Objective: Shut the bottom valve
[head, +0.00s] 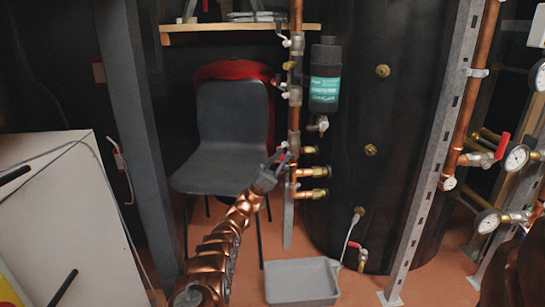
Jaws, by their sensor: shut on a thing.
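A vertical copper pipe (295,125) with several brass and grey valves stands in the middle of the head view. My gripper (279,158) is at its lower part, just left of the pipe. It is shut on the handle of the bottom valve, which is mostly hidden by the fingers; a little red shows there. Brass stubs (313,172) stick out to the right of the pipe at and below this height. The exact angle of the handle is too small to tell.
A grey chair (232,125) stands behind my arm. A grey tray (301,282) lies on the floor below the pipe. A large dark tank (385,130) and a metal upright (440,135) are to the right. A white cabinet (75,215) is at left.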

